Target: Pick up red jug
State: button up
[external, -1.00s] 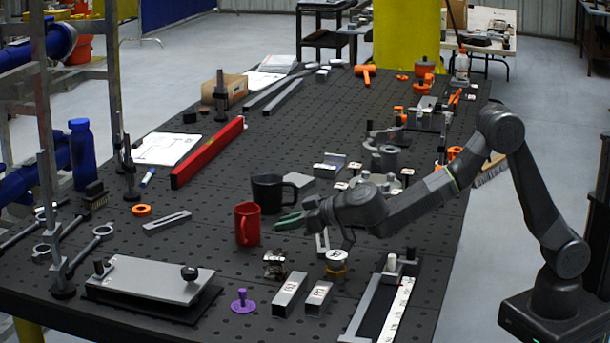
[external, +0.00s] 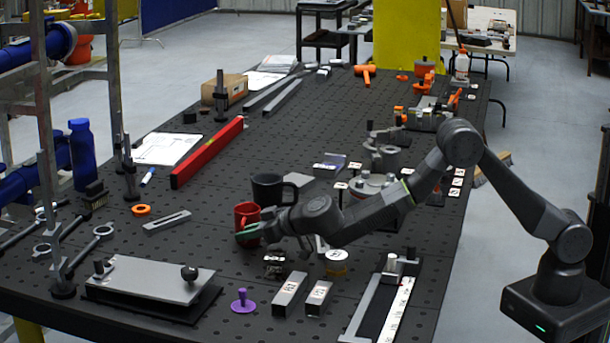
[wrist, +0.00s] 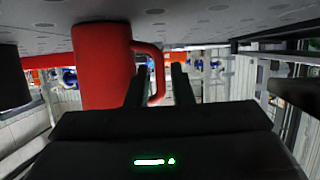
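The red jug (external: 246,210) stands upright on the dark perforated table, just in front of a black mug (external: 268,188). My gripper (external: 251,232) is beside the jug, its green-tipped fingers overlapping the jug's lower right part in the external view. In the wrist view the picture is upside down, and the red jug (wrist: 98,60) fills the left middle with its handle to the right. The fingers of my gripper (wrist: 158,78) are apart, with the handle showing in the gap between them. I cannot tell whether either finger touches it.
A purple knob (external: 242,301) and a flat metal plate (external: 150,278) are at the front. A long red level (external: 207,152) lies behind. Table left of the jug is fairly clear.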

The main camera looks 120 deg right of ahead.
jog(key=shift+x, duration=0.85)
grip_shut()
jog(key=shift+r, duration=0.2)
